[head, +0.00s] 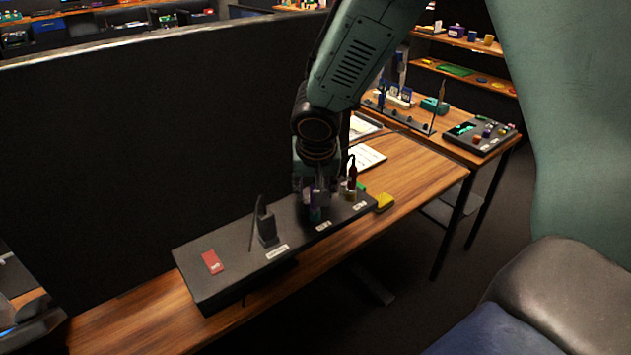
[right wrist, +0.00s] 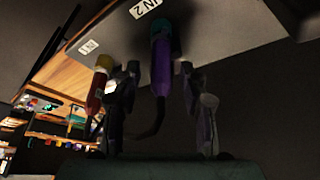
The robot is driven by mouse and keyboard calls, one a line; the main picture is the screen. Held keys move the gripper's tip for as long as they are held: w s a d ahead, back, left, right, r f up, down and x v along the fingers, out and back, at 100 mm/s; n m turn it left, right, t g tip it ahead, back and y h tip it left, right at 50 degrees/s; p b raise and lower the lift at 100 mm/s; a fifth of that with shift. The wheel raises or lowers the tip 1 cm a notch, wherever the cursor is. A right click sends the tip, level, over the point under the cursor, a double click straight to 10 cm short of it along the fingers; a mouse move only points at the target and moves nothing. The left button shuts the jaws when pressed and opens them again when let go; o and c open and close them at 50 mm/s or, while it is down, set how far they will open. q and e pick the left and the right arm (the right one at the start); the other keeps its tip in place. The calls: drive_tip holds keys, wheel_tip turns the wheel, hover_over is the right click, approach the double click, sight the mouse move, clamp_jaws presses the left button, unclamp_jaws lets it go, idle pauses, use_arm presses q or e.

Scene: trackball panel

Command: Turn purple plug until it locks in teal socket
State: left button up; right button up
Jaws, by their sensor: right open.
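The purple plug (right wrist: 161,68) stands with its tip at the teal socket (right wrist: 160,27) in the right wrist view; I cannot tell whether it is locked. The teal socket also shows as a small patch under the gripper in the head view (head: 316,215). My right gripper (head: 318,194) is over the panel (head: 215,285), pointing down. In the right wrist view its open fingers (right wrist: 158,90) stand on both sides of the purple plug, with gaps visible. In the head view the gripper mostly hides the plug. My left gripper is not in view.
A red plug (right wrist: 94,99) in a yellow socket (right wrist: 103,62) is close beside one finger. A dark partition (head: 130,150) stands behind.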

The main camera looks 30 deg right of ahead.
drive_tip(key=shift+s+a+r, duration=0.1)
drive_tip(key=shift+a, duration=0.1)
drive_tip(key=shift+d+f, duration=0.2)
drive_tip(key=c, duration=0.5)
drive_tip(key=shift+a+r, duration=0.15)
clamp_jaws()
drive_tip(key=shift+c, duration=1.4)
unclamp_jaws()
clamp_jaws()
